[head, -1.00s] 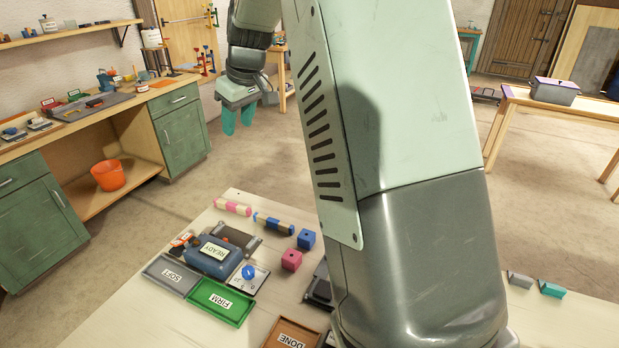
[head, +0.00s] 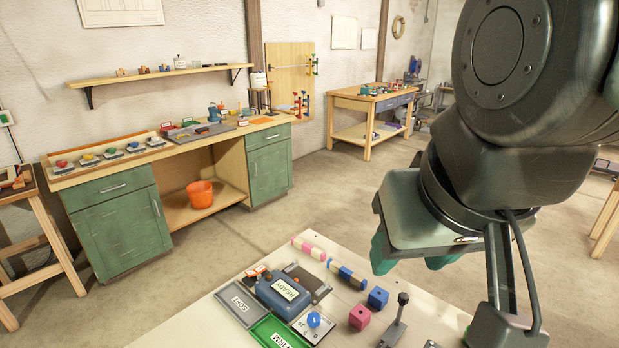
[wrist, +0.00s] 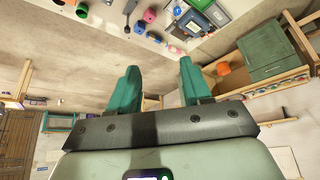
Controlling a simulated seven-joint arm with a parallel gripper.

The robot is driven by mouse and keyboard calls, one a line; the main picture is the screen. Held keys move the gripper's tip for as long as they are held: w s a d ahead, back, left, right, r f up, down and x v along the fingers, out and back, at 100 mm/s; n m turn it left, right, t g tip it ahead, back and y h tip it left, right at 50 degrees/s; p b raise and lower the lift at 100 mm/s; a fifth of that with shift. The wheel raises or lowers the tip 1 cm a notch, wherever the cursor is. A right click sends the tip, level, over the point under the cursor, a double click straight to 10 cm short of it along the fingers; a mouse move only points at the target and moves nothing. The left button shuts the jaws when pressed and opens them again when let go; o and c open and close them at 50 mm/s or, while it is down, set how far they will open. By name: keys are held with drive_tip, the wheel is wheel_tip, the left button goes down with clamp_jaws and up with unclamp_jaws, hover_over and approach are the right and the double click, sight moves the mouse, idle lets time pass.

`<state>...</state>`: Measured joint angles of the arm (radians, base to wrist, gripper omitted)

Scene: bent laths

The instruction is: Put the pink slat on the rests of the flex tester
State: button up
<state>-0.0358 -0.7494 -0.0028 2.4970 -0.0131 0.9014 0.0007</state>
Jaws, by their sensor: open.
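A pink-and-cream striped bar (head: 309,248), which looks like the pink slat, lies near the far edge of the pale table. A blue-black-and-cream bar (head: 346,275) lies to its right. A blue device labelled READY (head: 283,291), perhaps the flex tester, stands in front of them; I cannot make out its rests. My gripper (head: 412,260) is open and empty, raised well above the table, to the right of the bars in the head view. In the wrist view its teal fingers (wrist: 158,82) are spread apart with nothing between them.
A green-doored bench (head: 115,235) stands beyond open floor.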

idle(0.3)
drive_tip(key=m+y, duration=0.7)
drive_tip(key=m, duration=2)
hover_over(310, 247)
drive_tip(key=s+d, duration=0.5)
drive_tip(key=s, duration=0.1)
wheel_tip(310, 247, down, 36)
drive_tip(key=x, duration=0.5)
drive_tip(key=shift+w+d+f, duration=0.15)
drive_tip(key=shift+w+d, duration=0.1)
drive_tip(key=shift+d, duration=0.05)
drive_tip(key=shift+w+d+x, duration=0.15)
drive_tip(key=shift+x, duration=1.3)
drive_tip(key=shift+w+d+x, duration=0.15)
drive_tip(key=shift+x, duration=1.3)
